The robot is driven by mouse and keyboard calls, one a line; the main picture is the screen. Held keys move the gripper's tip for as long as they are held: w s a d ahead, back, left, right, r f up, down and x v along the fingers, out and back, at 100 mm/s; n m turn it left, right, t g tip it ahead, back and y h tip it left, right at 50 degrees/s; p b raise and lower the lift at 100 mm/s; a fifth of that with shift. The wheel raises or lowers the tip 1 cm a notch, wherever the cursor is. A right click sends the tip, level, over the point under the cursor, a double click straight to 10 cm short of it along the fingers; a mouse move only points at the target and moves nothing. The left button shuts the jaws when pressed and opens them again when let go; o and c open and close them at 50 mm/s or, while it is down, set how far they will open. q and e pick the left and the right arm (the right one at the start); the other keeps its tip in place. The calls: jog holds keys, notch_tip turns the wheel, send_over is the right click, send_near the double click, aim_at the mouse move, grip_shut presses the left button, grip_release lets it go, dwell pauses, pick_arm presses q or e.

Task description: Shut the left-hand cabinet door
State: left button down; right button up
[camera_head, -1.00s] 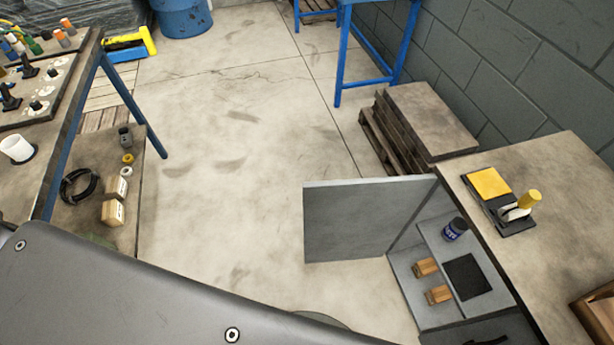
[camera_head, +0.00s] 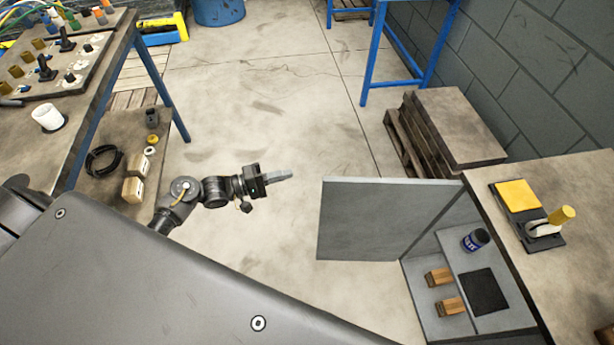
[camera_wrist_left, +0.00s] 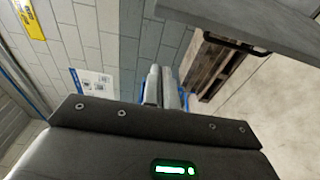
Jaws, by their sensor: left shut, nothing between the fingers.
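The grey cabinet door (camera_head: 385,220) stands wide open, sticking out to the left from the cabinet (camera_head: 420,285) in the head view. Its inner side and the cabinet's shelves show. My left gripper (camera_head: 282,175) is shut and empty, over the floor to the left of the door's free edge, apart from it. In the left wrist view the fingers (camera_wrist_left: 167,86) are together, and a grey panel that looks like the door (camera_wrist_left: 255,22) crosses the upper right with a dark bar handle (camera_wrist_left: 235,42). My right gripper is not in view.
The cabinet holds a dark blue jar (camera_head: 475,240), wooden blocks (camera_head: 439,277) and a black pad (camera_head: 484,292). Stacked pallets (camera_head: 425,140) lie behind.

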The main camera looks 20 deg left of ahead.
pick_arm(q)
jog(key=w+d+p, duration=0.2)
jog(key=d, duration=0.7)
jog(key=shift+w, duration=0.3)
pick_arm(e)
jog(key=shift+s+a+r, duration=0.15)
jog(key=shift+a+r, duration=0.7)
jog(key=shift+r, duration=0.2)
pick_arm(q)
jog(key=shift+f, duration=0.1)
jog(key=shift+a, duration=0.2)
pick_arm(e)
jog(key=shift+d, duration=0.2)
